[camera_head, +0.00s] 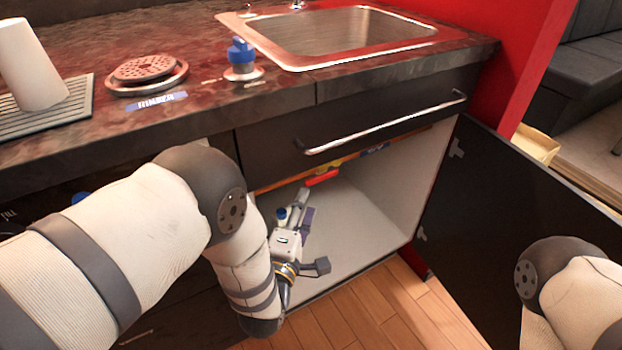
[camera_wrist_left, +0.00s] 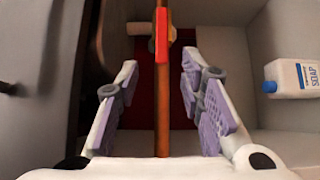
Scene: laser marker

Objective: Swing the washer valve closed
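The washer valve's red handle (camera_head: 322,178) shows under the counter in the open cabinet, near a yellow part. In the left wrist view the red handle (camera_wrist_left: 162,35) lies in line with an orange-brown pipe (camera_wrist_left: 162,100). My left gripper (camera_head: 302,207) is inside the cabinet, below the handle in the head view. In the left wrist view my left gripper (camera_wrist_left: 159,60) is open, with a purple-padded finger on each side of the pipe. The red handle appears beyond the fingertips, and I see no contact. My right gripper is out of view; only part of my right arm shows.
The cabinet door (camera_head: 520,215) stands open at the right. A drawer with a long handle (camera_head: 385,125) is above the opening. A white soap bottle (camera_wrist_left: 293,78) stands right of the gripper. The cabinet floor (camera_head: 345,250) is bare at the front right.

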